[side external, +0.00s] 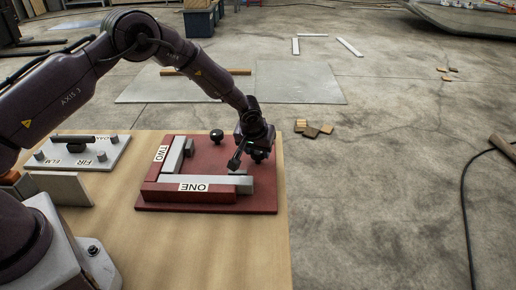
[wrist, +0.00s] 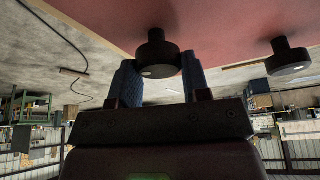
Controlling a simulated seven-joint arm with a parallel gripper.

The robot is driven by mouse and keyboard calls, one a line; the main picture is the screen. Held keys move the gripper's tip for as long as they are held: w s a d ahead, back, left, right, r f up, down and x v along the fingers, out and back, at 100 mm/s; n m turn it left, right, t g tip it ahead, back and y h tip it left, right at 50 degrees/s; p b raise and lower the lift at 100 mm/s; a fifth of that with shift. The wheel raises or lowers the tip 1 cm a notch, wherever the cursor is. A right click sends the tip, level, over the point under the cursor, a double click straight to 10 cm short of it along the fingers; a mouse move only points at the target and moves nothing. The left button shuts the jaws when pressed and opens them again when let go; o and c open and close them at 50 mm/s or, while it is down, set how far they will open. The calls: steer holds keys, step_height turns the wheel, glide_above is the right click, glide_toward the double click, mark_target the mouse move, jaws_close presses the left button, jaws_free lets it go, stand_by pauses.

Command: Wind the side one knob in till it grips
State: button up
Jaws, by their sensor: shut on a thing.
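The red fixture plate (side external: 205,150) lies on the wooden table, with a wall marked ONE (side external: 160,193) along its near edge and a wall marked TWO (side external: 157,161) on its left. A light grey block (side external: 243,184) lies along the ONE wall. My gripper (side external: 250,152) is low over the plate's right part. In the wrist view, its two blue fingers (wrist: 159,64) are shut on a round black knob (wrist: 157,50), one on each side. In the side view that knob is largely hidden. A second black knob (side external: 217,136) stands free at the back; it also shows in the wrist view (wrist: 288,60).
A grey board (side external: 85,152) with pegs, a dark handle and wood-name labels lies left of the plate. A pale upright panel (side external: 62,188) stands in front of it. The table's near right part is clear. Wood scraps (side external: 315,130) lie on the floor beyond.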

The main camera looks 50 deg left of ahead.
steer(key=m+h, duration=0.2)
steer(key=m, duration=0.3)
steer(key=shift+m, duration=0.3)
steer(key=m+h, duration=0.2)
steer(key=m, duration=0.2)
steer(key=m+h, duration=0.1)
steer(key=m, duration=0.2)
steer(key=m+g, duration=0.1)
steer(key=m, duration=0.1)
steer(key=shift+m+h, duration=0.4)
steer(key=shift+m+g+h, duration=0.3)
steer(key=shift+m+g, duration=0.5)
steer(key=shift+m, duration=1.5)
steer(key=o, duration=0.9)
steer(key=shift+o, duration=0.2)
steer(key=v, duration=1.3)
